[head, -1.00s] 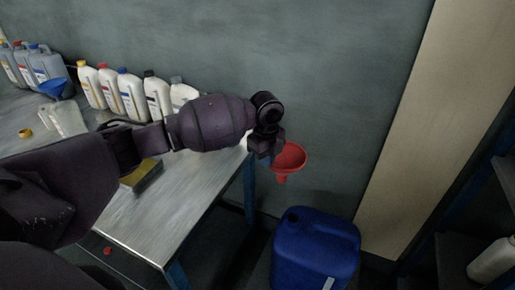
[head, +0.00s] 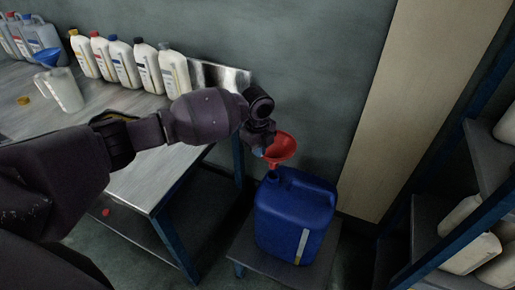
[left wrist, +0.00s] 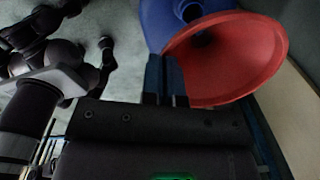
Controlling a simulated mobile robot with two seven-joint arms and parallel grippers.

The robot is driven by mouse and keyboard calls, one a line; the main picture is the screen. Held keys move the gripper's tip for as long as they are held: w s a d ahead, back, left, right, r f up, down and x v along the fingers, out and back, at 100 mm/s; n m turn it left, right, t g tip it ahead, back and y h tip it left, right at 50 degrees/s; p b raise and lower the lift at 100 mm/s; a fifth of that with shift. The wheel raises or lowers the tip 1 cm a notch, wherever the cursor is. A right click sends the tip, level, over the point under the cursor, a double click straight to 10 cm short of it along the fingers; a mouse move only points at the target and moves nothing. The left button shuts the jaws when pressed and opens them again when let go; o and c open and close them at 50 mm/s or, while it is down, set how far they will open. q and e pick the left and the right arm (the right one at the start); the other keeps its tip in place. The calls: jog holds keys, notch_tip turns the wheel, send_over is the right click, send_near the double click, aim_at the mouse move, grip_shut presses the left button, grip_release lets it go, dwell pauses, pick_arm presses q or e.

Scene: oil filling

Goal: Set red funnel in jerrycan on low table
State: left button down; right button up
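The red funnel (head: 281,149) is held at its rim by my left gripper (head: 262,148), with its wide mouth up. In the left wrist view the funnel (left wrist: 235,60) fills the upper right, beside the fingers (left wrist: 166,80), which look closed on its edge. The blue jerrycan (head: 292,222) stands upright on the low table (head: 262,262). The funnel's lower end is over the back left of the jerrycan's top, by the opening. I cannot tell whether its spout is inside. My right gripper is not in view.
A metal workbench (head: 165,165) stands at the left with several oil bottles (head: 120,62), a clear jug (head: 66,90) and a blue funnel (head: 46,56). A shelf with pale bottles (head: 468,250) is at the right. A wall is behind the jerrycan.

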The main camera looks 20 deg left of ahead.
pick_arm(q)
jog(key=shift+w+f, duration=0.1)
jog(key=shift+w, duration=0.1)
jog(key=shift+f+b, duration=0.95)
jog(key=shift+f, duration=0.95)
jog(key=shift+f, duration=0.2)
jog(key=shift+f+b, duration=0.35)
jog(key=shift+f, duration=0.5)
